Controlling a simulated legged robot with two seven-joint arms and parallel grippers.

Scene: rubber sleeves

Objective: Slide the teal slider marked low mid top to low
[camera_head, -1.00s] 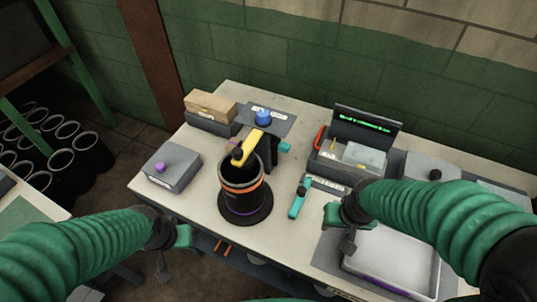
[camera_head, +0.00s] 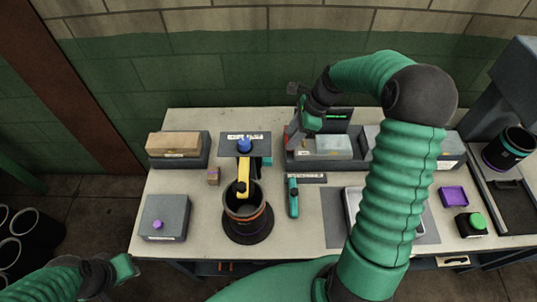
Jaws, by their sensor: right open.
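A small teal piece (camera_head: 267,160) shows at the right side of a dark upright behind the yellow-handled black cylinder; its marks are too small to read, so I cannot confirm it is the slider. A longer teal piece (camera_head: 293,197) lies on the bench below a small label plate (camera_head: 305,177), whose text is unreadable. My left gripper (camera_head: 122,268) is low at the left, off the bench.
The black cylinder (camera_head: 247,215) with orange band and yellow handle stands near the front. A blue knob (camera_head: 244,145) sits behind it. The grey bin (camera_head: 345,160) is at the back. A grey box with purple knob (camera_head: 164,217) stands left. Bare bench (camera_head: 200,205) lies between.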

